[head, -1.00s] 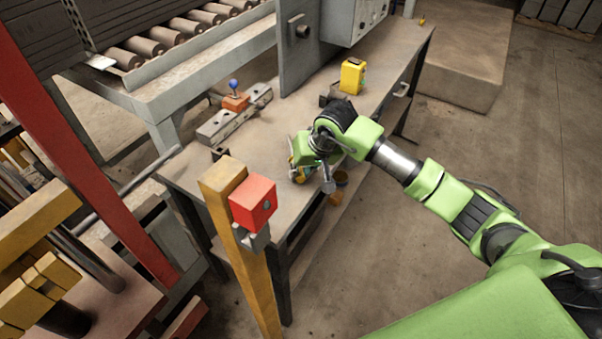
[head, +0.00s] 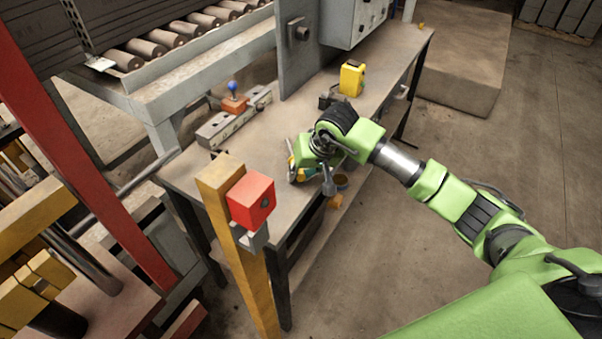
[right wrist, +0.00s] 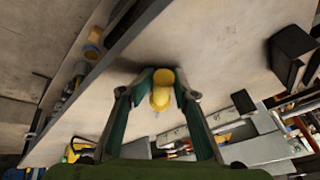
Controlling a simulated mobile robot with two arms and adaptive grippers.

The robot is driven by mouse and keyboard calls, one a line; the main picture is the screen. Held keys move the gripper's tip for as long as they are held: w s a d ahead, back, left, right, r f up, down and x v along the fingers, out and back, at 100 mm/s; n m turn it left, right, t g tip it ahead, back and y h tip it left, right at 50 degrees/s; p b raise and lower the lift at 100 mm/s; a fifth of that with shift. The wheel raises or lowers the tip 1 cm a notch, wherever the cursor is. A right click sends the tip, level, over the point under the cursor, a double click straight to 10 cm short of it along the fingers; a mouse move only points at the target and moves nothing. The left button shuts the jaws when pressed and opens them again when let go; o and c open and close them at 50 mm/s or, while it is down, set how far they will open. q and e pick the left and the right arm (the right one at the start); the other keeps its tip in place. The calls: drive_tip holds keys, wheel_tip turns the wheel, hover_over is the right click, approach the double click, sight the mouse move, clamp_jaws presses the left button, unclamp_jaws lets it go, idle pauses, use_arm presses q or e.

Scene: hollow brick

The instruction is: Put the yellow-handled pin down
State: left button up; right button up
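The yellow-handled pin (right wrist: 160,98) shows its yellow handle between the fingertips of my right gripper (right wrist: 162,88) in the right wrist view. Both fingers press in on the handle from either side. A shadow lies close by the fingertips, but I cannot tell whether the pin touches the bench. My left gripper is out of view.
The workbench (head: 205,165) carries a metal bar fixture with a blue-knobbed orange block (head: 234,104) and a yellow device (head: 352,78). A red box on a yellow post (head: 252,200) stands in front. Yellow and orange items (head: 341,182) sit below the bench edge. Bare bench lies between them.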

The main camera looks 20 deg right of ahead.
drive_tip(key=shift+s+a+f, duration=0.2)
drive_tip(key=shift+s+f, duration=0.1)
drive_tip(key=shift+f, duration=0.3)
drive_tip(key=shift+a+r, duration=0.1)
drive_tip(key=shift+r, duration=0.1)
drive_tip(key=shift+w+r+p, duration=0.1)
drive_tip(key=shift+r+p, duration=0.7)
drive_tip(key=shift+p, duration=0.35)
drive_tip(key=b+v, duration=0.2)
drive_tip(key=v, duration=0.9)
drive_tip(key=shift+d+r, duration=0.3)
drive_tip(key=shift+r, duration=0.1)
